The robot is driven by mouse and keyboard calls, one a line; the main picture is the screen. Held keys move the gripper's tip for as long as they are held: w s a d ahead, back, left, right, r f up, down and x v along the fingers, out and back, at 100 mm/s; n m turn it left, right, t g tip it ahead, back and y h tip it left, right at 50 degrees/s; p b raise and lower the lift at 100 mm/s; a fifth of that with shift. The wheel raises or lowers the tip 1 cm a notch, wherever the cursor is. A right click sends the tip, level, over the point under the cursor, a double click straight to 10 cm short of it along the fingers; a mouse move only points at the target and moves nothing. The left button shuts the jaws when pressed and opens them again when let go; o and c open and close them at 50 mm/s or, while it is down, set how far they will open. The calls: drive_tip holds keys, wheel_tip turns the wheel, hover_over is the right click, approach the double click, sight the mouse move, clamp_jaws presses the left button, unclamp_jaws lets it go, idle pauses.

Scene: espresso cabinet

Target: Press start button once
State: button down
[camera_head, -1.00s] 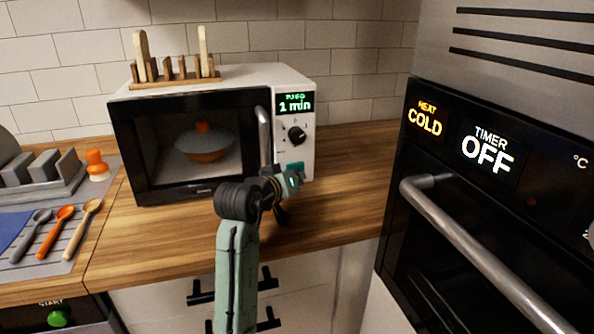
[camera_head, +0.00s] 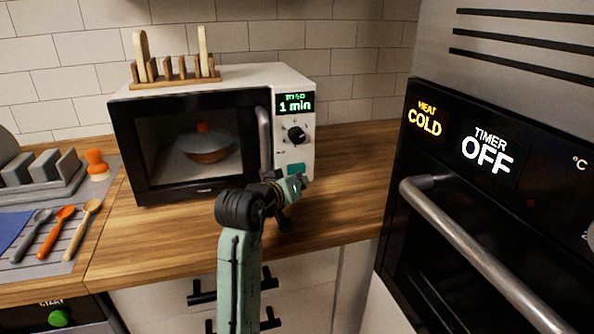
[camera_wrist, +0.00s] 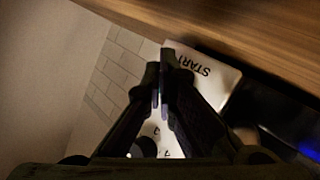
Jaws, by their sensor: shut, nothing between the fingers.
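The microwave (camera_head: 190,195) stands on the wooden counter, its door closed, with a lit display (camera_head: 295,103) reading 1 min. Its teal start button (camera_head: 295,169) is low on the white control panel, below the black dial (camera_head: 296,135). In the wrist view the panel shows a START label (camera_wrist: 193,66); the fingers hide part of it. My gripper (camera_head: 303,184) is shut and empty, just below and in front of the button in the head view. Its shut fingertips (camera_wrist: 161,82) show in the wrist view. I cannot tell whether they touch the panel.
A covered bowl (camera_head: 205,146) sits inside the microwave. A wooden rack (camera_head: 175,80) stands on top. An oven (camera_head: 395,215) with a bar handle (camera_head: 470,245) is at the right. Spoons (camera_head: 62,228) lie at the left. Another, green START button (camera_head: 59,318) is at bottom left.

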drive_tip(key=shift+s, duration=0.1)
drive_tip(key=shift+s+d, duration=0.25)
drive_tip(key=shift+s, duration=0.55)
drive_tip(key=shift+s+d, duration=0.3)
drive_tip(key=shift+s, duration=0.45)
drive_tip(key=shift+s+d, duration=0.25)
drive_tip(key=shift+s, duration=0.55)
